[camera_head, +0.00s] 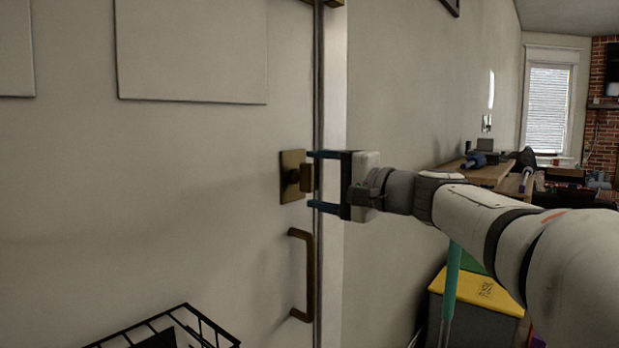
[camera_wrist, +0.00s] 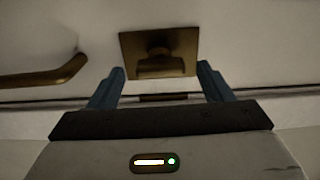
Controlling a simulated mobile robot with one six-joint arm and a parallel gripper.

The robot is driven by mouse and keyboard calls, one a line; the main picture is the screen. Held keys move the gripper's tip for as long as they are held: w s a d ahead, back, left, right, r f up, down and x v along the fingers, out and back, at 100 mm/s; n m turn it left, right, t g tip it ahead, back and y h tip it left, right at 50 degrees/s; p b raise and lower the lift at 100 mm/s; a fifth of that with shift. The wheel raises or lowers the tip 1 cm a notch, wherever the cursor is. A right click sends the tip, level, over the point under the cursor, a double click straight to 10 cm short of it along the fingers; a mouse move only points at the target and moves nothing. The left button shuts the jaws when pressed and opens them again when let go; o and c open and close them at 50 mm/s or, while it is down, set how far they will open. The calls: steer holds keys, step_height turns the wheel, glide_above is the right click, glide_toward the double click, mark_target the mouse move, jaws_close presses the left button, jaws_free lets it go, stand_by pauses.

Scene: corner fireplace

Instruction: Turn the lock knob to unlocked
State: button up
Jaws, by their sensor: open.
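The brass lock knob (camera_head: 306,179) sits on a square brass plate (camera_head: 291,160) on the white door, near the door's right edge. In the wrist view the knob (camera_wrist: 160,66) shows as a flat bar on a round stem in front of its plate (camera_wrist: 186,42). My gripper (camera_head: 312,180) is open, its two blue fingers one above the other at the door edge. In the head view the knob lies between the fingertip heights. In the wrist view my gripper (camera_wrist: 160,72) has a finger on each side of the knob, with a visible gap on both sides. I see no contact.
A bronze door handle (camera_head: 308,275) is below the lock plate. It also shows at left in the wrist view (camera_wrist: 50,78). A black wire basket (camera_head: 190,335) is at the lower left. A yellow-topped bin (camera_head: 475,292) and a teal pole (camera_head: 451,290) stand below my arm.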

steer(key=shift+v, duration=2.3)
steer(key=shift+p, duration=0.3)
